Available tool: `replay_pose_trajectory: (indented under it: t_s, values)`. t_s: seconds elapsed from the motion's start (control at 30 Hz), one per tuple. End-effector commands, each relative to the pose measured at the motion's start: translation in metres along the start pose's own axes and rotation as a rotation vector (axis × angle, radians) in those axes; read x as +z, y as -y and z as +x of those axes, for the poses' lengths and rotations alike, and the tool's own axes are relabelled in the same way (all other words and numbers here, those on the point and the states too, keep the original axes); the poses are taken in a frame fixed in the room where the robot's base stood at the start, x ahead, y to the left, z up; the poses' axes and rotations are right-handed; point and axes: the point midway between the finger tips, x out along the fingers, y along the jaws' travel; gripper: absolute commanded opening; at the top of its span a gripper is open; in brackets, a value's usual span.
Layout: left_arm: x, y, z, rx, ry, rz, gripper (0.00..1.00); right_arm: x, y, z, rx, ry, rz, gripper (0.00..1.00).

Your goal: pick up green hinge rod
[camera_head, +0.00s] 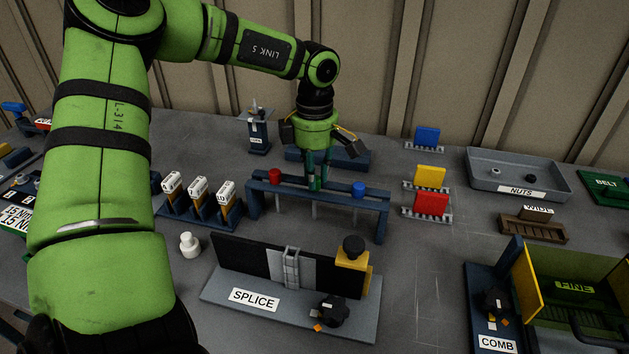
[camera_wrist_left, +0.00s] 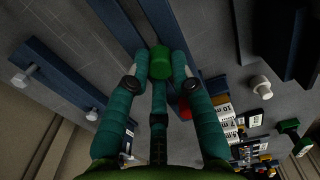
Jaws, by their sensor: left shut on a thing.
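The green hinge rod shows its round green head (camera_wrist_left: 160,62) between my fingertips in the left wrist view. It is at the middle of the blue rack (camera_head: 377,205), between the red-headed rod (camera_head: 274,175) and the blue-headed rod (camera_head: 358,188). My left gripper (camera_head: 316,182) comes down from above and is shut on the green rod's head; its fingers hide most of it in the head view. A thin grey shaft shows below the rack bar there, so the rod appears to be still in the rack. My right gripper is not in view.
The splice fixture (camera_head: 290,305) stands in front of the rack, with a white knobbed piece (camera_head: 189,245) to its left. Labelled blocks (camera_head: 198,193) stand left of the rack. Red, yellow and blue combs (camera_head: 431,204) stand to the right, with a nuts tray (camera_head: 520,185) beyond.

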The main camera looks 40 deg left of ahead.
Motion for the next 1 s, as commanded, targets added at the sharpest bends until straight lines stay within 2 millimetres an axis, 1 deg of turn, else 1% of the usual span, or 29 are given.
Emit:
replay_pose_trajectory:
  t_s: [0.17,0.27,0.37,0.57,1.0]
  values:
    - [0.0,0.0,-0.003,0.001,0.0,0.0,0.0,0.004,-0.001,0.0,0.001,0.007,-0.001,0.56]
    - [0.0,-0.001,-0.009,0.003,0.001,0.0,0.0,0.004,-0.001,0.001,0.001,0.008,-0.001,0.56]
    - [0.0,-0.001,-0.021,0.005,0.001,0.0,0.0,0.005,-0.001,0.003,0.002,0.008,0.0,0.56]
    - [0.001,-0.001,-0.056,0.006,0.001,-0.001,0.0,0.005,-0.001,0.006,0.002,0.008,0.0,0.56]
    - [0.0,-0.001,-0.142,0.004,0.0,-0.001,0.0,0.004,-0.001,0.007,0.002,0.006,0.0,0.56]
